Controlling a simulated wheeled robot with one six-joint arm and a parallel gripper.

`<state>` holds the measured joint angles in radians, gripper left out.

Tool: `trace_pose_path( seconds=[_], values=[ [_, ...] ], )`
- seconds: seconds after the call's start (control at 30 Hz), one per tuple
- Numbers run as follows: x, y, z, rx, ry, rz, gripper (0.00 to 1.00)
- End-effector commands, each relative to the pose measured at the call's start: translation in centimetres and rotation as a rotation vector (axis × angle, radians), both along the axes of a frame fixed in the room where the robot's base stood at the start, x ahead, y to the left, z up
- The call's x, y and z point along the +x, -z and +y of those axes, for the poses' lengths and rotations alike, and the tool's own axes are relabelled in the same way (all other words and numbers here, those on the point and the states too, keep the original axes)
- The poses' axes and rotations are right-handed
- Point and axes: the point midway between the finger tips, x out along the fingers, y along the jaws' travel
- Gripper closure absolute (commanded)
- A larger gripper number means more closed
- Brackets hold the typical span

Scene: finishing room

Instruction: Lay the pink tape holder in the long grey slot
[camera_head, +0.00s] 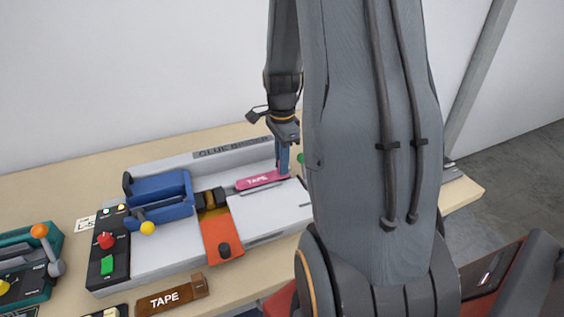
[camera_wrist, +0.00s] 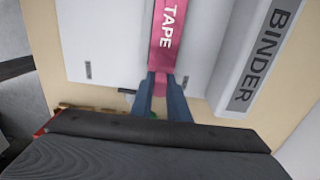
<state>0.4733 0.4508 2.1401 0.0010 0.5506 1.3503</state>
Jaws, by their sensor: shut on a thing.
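The pink tape holder (camera_head: 262,180), marked TAPE, is at the glue binder, over or on its light top. My gripper (camera_head: 284,160) points down and is shut on the holder's right end. In the wrist view the pink tape holder (camera_wrist: 168,38) runs away from my gripper (camera_wrist: 165,92), with its end between the two blue-grey fingers. A narrow dark slot (camera_head: 262,188) shows just in front of the holder in the head view. I cannot tell whether the holder touches the surface or sits in a slot. My arm hides the binder's right end.
The glue binder (camera_head: 165,255) has a blue clamp (camera_head: 160,193), an orange block (camera_head: 221,238) and a dark button panel (camera_head: 106,255). A brown TAPE holder (camera_head: 172,297) lies in front. A teal machine with a lever (camera_head: 40,231) stands at left. The table behind the binder is clear.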

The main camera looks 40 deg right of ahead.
Motion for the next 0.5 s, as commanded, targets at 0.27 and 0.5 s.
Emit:
trace_pose_path(
  seconds=[0.27,0.5],
  values=[
    [0.0,0.43,0.0,0.0,0.0,0.0,1.0],
    [0.0,0.87,-0.01,0.0,0.0,0.0,1.0]
  ],
)
